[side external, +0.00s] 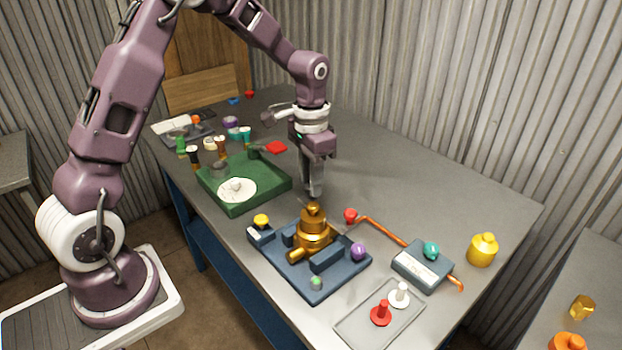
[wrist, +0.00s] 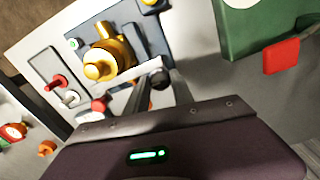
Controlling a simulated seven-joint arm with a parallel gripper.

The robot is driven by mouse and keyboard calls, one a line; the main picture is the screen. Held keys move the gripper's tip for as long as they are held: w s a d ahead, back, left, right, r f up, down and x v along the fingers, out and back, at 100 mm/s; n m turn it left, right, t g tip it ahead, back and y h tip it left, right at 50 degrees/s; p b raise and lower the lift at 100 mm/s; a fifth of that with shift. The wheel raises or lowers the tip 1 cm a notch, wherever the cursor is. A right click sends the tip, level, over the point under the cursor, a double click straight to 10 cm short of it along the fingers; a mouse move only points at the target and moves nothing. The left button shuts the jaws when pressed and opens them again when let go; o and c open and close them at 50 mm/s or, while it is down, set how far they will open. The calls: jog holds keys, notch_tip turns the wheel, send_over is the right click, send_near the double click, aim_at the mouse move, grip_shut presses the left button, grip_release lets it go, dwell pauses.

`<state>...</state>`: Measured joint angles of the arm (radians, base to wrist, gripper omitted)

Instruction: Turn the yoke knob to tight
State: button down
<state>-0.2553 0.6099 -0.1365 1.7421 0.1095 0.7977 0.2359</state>
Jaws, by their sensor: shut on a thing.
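A brass valve body (side external: 314,238) stands upright on a blue-grey base plate (side external: 316,287); it also shows in the wrist view (wrist: 104,64). My gripper (side external: 314,194) points down at the valve's far side, its fingertips close to the brass top. In the wrist view my gripper (wrist: 153,85) is shut at a small dark, rounded knob (wrist: 158,77), at the end of a pale grey bar beside the brass body. I take this to be the yoke knob. The fingers hide much of it, and its turn position cannot be read.
A purple knob (side external: 358,251), a green knob (side external: 316,283) and a yellow knob (side external: 261,220) sit around the plate. A red knob (side external: 350,215) and orange hose (side external: 383,232) lie behind. A green tray (side external: 262,199) stands left.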

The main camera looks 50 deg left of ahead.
jog(key=shift+r+m, duration=0.1)
jog(key=shift+m, duration=0.7)
jog(key=c, duration=1.1)
grip_release()
notch_tip(320, 180, up, 7)
